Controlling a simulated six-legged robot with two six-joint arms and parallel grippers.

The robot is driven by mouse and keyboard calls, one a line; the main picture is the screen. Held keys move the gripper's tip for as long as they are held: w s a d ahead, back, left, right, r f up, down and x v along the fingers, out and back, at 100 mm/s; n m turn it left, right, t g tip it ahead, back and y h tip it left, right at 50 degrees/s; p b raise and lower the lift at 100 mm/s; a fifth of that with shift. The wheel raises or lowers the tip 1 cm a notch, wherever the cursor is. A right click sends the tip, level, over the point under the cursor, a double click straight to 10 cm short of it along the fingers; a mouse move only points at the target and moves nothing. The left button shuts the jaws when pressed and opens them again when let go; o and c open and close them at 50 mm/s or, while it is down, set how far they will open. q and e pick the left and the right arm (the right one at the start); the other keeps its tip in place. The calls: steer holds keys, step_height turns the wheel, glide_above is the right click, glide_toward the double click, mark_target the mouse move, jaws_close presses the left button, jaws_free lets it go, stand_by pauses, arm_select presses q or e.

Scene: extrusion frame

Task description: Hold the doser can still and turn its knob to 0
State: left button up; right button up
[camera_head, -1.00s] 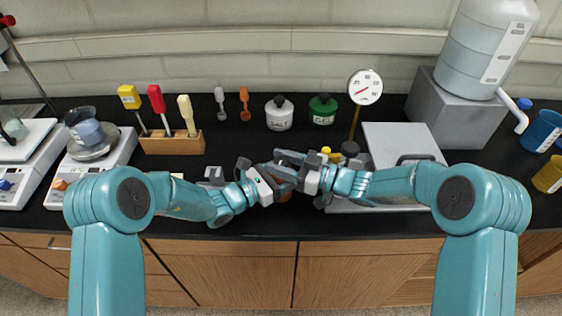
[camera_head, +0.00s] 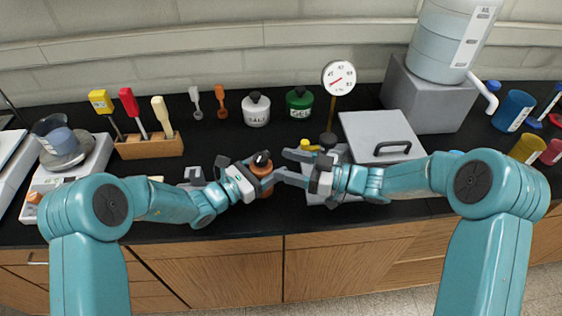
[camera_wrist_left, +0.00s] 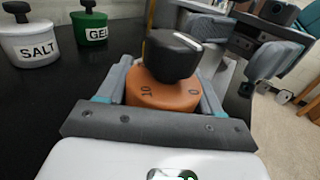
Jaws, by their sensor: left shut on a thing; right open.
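The doser can is orange with a black knob on top. In the head view the can (camera_head: 264,186) is near the front edge of the black counter, between my two grippers. In the left wrist view the can (camera_wrist_left: 163,96) shows the numbers 10 and 0 on its top. Its black knob (camera_wrist_left: 172,58) carries a white mark pointing toward the upper right. My left gripper (camera_head: 258,180) is shut on the can, one finger on each side. My right gripper (camera_head: 286,166) is open to the right of the can, apart from the knob.
A white SALT can (camera_head: 256,110) and a green GEL can (camera_head: 299,103) stand behind. A dial gauge (camera_head: 339,78) on a post and a grey lidded box (camera_head: 375,130) are at the right. A tool block (camera_head: 150,146) and scale (camera_head: 72,168) are at the left.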

steer(key=m+t+h, duration=0.6)
steer(key=t, duration=0.1)
glide_toward(265, 162)
steer(key=x, duration=1.1)
steer(key=shift+w+a+f, duration=0.15)
steer(key=shift+w+a, duration=0.05)
steer(key=shift+w, duration=0.05)
steer(key=shift+c, duration=0.3)
steer(key=c, duration=0.9)
